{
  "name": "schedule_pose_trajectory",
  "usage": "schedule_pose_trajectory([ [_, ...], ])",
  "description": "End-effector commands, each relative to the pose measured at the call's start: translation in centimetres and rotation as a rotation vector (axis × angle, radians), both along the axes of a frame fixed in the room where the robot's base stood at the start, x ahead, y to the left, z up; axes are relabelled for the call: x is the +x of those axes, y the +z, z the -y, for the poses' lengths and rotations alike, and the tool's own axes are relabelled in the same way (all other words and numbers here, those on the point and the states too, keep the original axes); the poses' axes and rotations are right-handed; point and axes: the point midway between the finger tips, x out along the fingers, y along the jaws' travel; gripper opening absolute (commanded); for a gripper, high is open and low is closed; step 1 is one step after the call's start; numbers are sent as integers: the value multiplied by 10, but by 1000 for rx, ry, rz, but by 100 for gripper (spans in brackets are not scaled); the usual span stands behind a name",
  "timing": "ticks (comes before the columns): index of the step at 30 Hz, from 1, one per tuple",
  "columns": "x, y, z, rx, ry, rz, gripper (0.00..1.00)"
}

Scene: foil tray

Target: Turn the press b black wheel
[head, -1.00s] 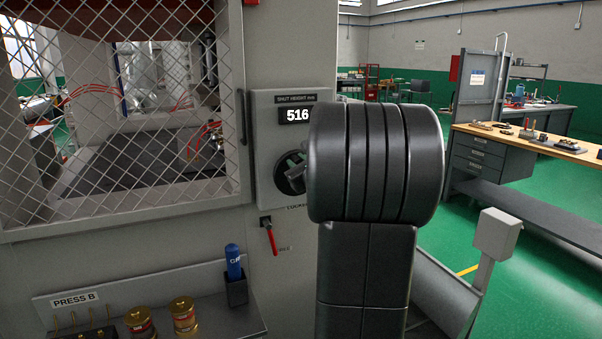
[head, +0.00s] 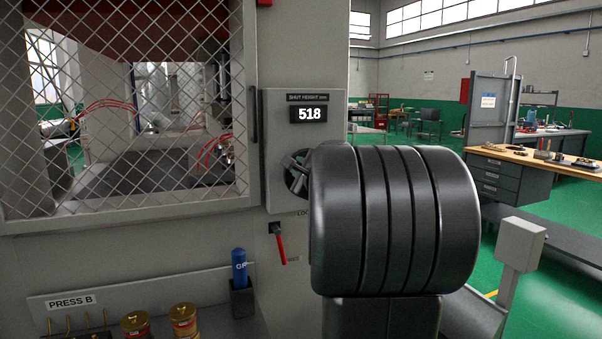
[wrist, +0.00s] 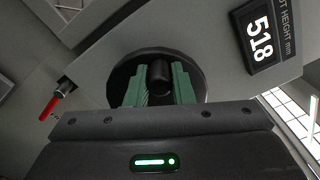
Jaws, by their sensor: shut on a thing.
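The black wheel (head: 293,180) is on the grey panel of press B, mostly hidden behind my arm in the head view. In the wrist view the round black wheel (wrist: 193,70) fills the middle. My gripper (wrist: 158,88) has its green fingers on either side of the wheel's dark round knob (wrist: 160,72) and is shut on it. In the head view only a grey part of my gripper shows at the wheel. The shut height display (head: 309,114) above the wheel reads 518, and it also shows in the wrist view (wrist: 260,38).
A red-handled lever (head: 280,246) sits just below the wheel. A wire mesh guard (head: 130,120) is on the left. A blue cylinder in a black holder (head: 240,268) and brass tins (head: 184,320) stand on the shelf below. A workbench (head: 535,163) is at the right.

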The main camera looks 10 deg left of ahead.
Motion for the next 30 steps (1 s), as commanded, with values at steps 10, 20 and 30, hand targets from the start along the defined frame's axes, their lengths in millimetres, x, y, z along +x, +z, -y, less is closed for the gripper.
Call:
schedule_pose_trajectory([
  [10, 0, -2, -1, -13, 1, 7, 0],
  [20, 0, -2, -1, -13, 1, 6, 43],
  [30, -6, -1, 3, -12, -1, 9, 43],
])
